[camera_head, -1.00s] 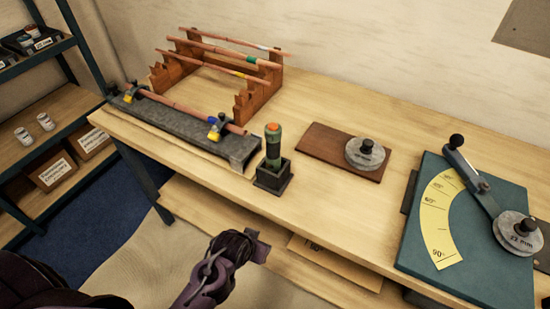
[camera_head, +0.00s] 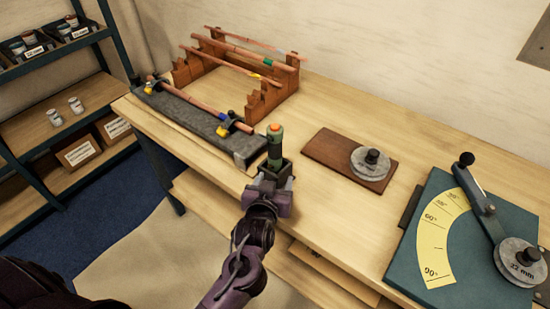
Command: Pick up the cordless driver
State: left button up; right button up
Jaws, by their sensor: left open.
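The cordless driver (camera_head: 274,146) stands upright in a dark holder near the bench's front edge. It has a green body and an orange top. My left gripper (camera_head: 272,176) is open at the driver's lower part, in front of the holder. The gripper and wrist hide most of the holder and the driver's base. I cannot tell whether the fingers touch the driver. My right gripper is not in view.
Left of the driver, a grey fixture (camera_head: 190,122) holds a copper tube, with a wooden rack (camera_head: 268,100) of tubes behind. A brown board (camera_head: 335,152) with a grey disc (camera_head: 372,163) lies right. A teal bending plate (camera_head: 410,254) is farther right. Shelves (camera_head: 62,108) stand left.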

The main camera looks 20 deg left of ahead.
aim_at(275, 144)
pick_arm(q)
jog(key=r+t+y, duration=0.1)
jog(key=w+r+n+t+y, duration=0.1)
jog(key=r, duration=0.1)
jog(key=w+r+t+y, duration=0.1)
jog(key=r, duration=0.1)
jog(key=shift+d+n, duration=0.1)
jog(key=shift+n, duration=0.2)
jog(key=shift+w+r, duration=0.1)
jog(key=shift+w, duration=0.2)
jog(key=p+x, duration=0.1)
jog(key=x, duration=0.2)
jog(key=a+p+x, duration=0.1)
jog(key=p+x, duration=0.1)
jog(key=x, duration=0.1)
jog(key=shift+a, duration=0.1)
jog(key=shift+w+a, duration=0.1)
jog(key=shift+w, duration=0.35)
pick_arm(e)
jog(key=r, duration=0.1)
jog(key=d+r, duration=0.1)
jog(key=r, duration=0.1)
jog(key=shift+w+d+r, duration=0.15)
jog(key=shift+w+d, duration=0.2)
pick_arm(q)
jog(key=shift+c, duration=0.2)
